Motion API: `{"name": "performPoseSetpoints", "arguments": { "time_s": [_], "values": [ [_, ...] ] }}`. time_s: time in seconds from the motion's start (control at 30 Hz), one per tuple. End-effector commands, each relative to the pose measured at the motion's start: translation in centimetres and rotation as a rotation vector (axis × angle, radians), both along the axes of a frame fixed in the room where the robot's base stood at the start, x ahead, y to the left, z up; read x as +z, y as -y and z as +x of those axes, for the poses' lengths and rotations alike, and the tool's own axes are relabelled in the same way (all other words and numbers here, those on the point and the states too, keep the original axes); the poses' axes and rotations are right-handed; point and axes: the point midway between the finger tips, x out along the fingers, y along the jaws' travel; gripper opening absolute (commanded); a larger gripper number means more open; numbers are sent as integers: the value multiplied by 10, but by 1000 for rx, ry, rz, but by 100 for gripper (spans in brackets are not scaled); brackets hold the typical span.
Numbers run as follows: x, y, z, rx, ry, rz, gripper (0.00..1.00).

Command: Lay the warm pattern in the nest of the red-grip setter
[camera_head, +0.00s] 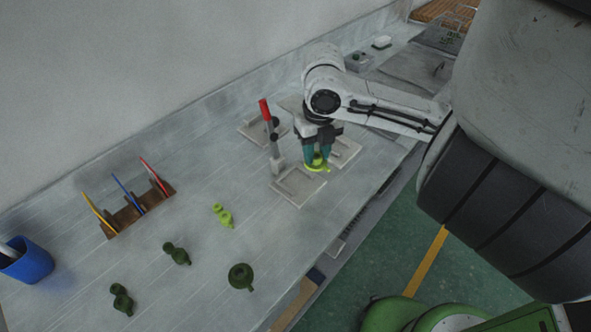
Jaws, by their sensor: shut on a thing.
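My gripper (317,158) has teal fingers and is shut on a bright yellow-green pattern (319,168). The fingers hide part of the pattern. It is over the gap between the front pale plate with a shallow nest (299,189) and another pale plate (347,151) to its right. The red-grip setter (265,111) shows as an upright lever with a red handle, just left of my gripper. Its foot is at the back edge of the front plate. I cannot tell whether the pattern touches a plate.
Another lighter green pattern (223,216) lies left of the plates. Darker green patterns (241,277), (177,254) and (121,300) lie nearer the front. A brown rack (136,211) holds coloured tools, and a blue cup (27,264) stands far left. Grey boxes stand at the back right.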

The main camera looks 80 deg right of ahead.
Motion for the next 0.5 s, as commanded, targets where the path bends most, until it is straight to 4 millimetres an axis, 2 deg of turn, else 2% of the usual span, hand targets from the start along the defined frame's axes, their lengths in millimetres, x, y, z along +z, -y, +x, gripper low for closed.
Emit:
{"name": "performPoseSetpoints", "arguments": {
  "time_s": [0.03,0.23,0.5],
  "values": [
    [-6,1,9,2,-2,5,3],
    [-39,7,35,0,-2,3,3],
    [-59,10,50,2,-1,1,3]
  ]
}}
